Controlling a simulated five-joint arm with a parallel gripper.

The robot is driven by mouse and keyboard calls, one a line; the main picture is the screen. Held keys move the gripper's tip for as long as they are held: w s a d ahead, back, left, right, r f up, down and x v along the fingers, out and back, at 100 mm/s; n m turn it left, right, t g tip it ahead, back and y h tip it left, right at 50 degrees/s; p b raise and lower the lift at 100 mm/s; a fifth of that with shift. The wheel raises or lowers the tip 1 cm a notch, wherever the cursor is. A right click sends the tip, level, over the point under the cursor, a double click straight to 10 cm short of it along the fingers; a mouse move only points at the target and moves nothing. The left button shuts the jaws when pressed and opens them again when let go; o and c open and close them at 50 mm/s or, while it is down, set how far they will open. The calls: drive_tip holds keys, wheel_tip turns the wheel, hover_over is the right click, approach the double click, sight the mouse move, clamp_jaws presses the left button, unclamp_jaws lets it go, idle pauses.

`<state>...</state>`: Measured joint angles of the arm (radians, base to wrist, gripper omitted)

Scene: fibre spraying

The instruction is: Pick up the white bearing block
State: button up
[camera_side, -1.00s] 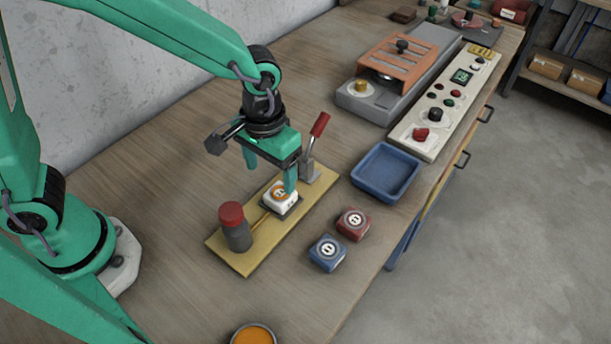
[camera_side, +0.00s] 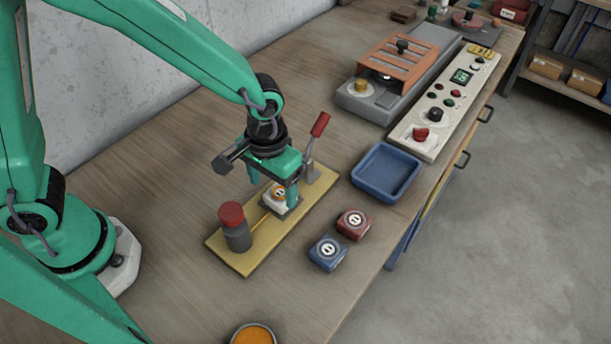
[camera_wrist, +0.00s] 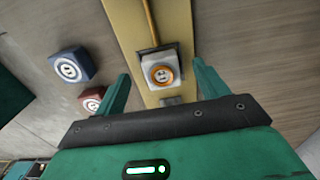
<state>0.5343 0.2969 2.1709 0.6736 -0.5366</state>
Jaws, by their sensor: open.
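The white bearing block (camera_side: 275,199) sits in a dark holder on the yellow fixture plate (camera_side: 227,258). It has an orange ring on its top face. In the wrist view my gripper (camera_wrist: 161,82) shows a gap on both sides of the block. Part of the block is hidden by the gripper in the side view.
A red-capped cylinder (camera_side: 235,228) and a red-handled lever (camera_side: 316,140) stand on the plate at either end. A blue block (camera_side: 327,254) and a red block (camera_side: 354,223) lie to the right. A blue tray (camera_side: 363,187) is behind them. An orange-filled bowl (camera_side: 254,335) is in front.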

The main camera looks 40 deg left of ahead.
sight(274, 198)
drive_tip(key=shift+f, duration=1.75)
drive_tip(key=shift+c, duration=0.2)
drive_tip(key=c, duration=1.3)
drive_tip(key=shift+r, duration=0.25)
wheel_tip(274, 198, up, 18)
drive_tip(key=shift+f, duration=0.15)
